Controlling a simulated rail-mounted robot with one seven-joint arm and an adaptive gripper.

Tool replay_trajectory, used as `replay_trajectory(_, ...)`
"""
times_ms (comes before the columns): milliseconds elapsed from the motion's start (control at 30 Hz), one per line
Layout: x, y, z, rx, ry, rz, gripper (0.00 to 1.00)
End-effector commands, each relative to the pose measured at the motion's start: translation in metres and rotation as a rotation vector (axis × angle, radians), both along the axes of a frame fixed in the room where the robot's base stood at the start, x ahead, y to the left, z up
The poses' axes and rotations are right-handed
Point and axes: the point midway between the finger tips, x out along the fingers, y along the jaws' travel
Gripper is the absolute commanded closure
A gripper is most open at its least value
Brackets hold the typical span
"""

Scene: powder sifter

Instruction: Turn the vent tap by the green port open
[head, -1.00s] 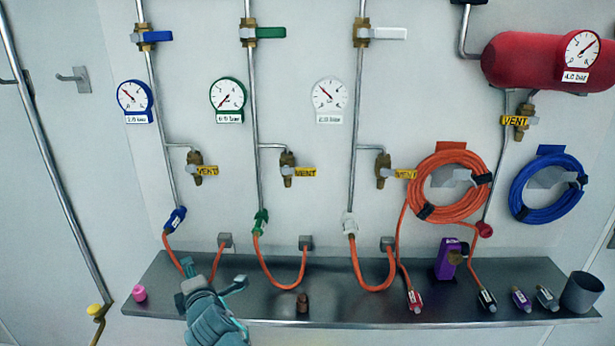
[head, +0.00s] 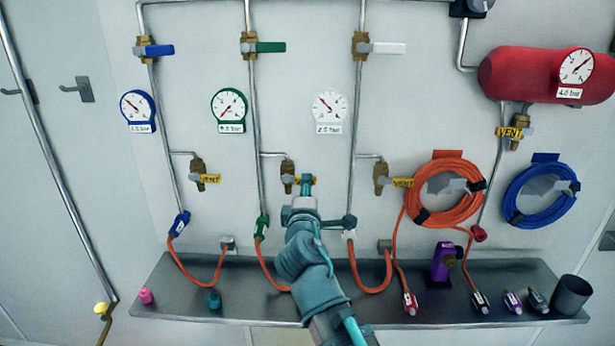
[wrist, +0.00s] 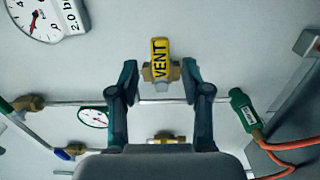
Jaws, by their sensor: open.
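The vent tap by the green port (head: 287,176) is a brass valve with a yellow VENT handle, which points right, across the upright brass body. The handle's right end is partly hidden by my gripper (head: 326,199). In the wrist view, the yellow VENT handle (wrist: 159,60) lies between the fingers of my open gripper (wrist: 158,70), with a gap on each side. Contact is not visible. The green port connector (head: 262,226) is below the tap, with an orange hose; it also shows at right in the wrist view (wrist: 243,112). The green gauge (head: 229,110) is above.
Similar vent taps stand at left (head: 198,175) and right (head: 382,178). The white port connector (head: 349,235) is close behind my gripper. An orange hose coil (head: 441,165) hangs at right. A metal shelf (head: 245,306) with small items runs below.

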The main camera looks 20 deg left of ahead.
Motion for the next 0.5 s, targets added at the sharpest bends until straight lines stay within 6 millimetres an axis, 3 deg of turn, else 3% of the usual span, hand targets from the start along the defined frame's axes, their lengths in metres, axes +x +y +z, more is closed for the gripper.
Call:
replay_trajectory(33,0.012,0.004,0.003,0.000,0.000,-0.001,0.52)
replay_trajectory(200,0.035,0.011,0.002,-0.002,-0.001,0.000,0.52)
replay_trajectory(500,0.050,0.015,0.000,-0.001,0.000,0.001,0.52)
